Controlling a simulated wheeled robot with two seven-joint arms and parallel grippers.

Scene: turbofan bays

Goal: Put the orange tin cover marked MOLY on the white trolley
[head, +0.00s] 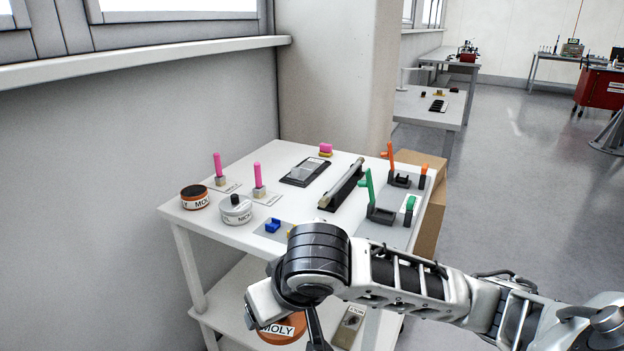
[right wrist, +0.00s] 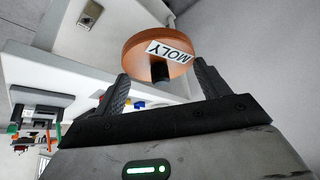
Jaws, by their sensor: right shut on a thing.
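The orange tin cover marked MOLY (head: 284,331) is a round disc with a white label, held low at the front of the white trolley (head: 240,163). My right gripper (head: 314,328) is shut on it. In the right wrist view the cover (right wrist: 136,58) sits just beyond the fingertips (right wrist: 162,82), with its dark knob between them. It looks tilted; I cannot tell its height over the lower shelf. An orange-rimmed tin marked MOLY (head: 195,198) with a dark top stands at the trolley's left corner. My left gripper is not in view.
Beside that tin stands a grey tin with a knobbed cover (head: 236,209). Pink-handled pegs (head: 258,180), a blue block (head: 272,225), a dark tray (head: 305,171) and green-handled fixtures (head: 381,213) crowd the top. A wall borders the left; a cardboard box (head: 432,213) stands right.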

